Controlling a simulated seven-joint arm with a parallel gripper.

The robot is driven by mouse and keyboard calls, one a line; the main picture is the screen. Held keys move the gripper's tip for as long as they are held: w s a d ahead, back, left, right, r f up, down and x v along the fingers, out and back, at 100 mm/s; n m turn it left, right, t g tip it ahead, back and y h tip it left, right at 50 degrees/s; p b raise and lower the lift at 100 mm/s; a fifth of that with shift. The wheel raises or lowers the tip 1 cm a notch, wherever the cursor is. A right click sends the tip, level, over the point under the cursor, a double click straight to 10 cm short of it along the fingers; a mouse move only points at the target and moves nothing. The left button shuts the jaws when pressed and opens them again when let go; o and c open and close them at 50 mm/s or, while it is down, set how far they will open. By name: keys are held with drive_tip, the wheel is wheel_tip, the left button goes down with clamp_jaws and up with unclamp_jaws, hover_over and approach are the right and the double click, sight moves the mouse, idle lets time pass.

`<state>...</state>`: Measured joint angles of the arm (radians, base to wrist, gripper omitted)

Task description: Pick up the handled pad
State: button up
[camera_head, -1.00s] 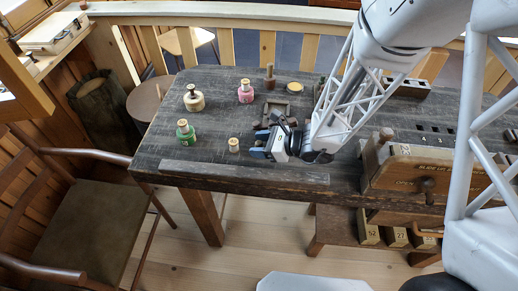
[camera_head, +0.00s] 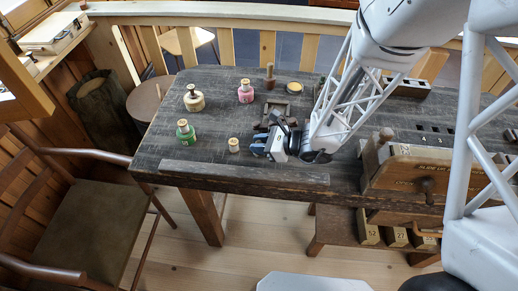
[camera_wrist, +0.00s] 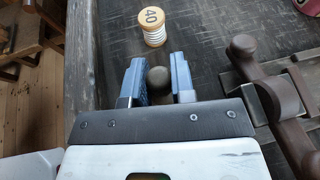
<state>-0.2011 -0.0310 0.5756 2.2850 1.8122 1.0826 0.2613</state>
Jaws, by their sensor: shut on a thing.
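The handled pad shows only as a dark rounded knob (camera_wrist: 158,79) between the two blue fingers in the wrist view; the rest of it is hidden below the gripper. My gripper (camera_wrist: 157,68) is shut on this knob, with a finger on each side. In the head view my gripper (camera_head: 262,149) is low over the near part of the dark table, and it hides the pad there.
A thread spool marked 40 (camera_wrist: 152,27) stands just beyond the fingertips. A brown wooden piece with a knob (camera_wrist: 243,46) lies to the right.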

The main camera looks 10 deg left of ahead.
sight(260, 142)
idle(0.4)
drive_tip(key=shift+r, duration=5)
clamp_jaws()
unclamp_jaws()
drive_tip(key=shift+w+d, duration=0.1)
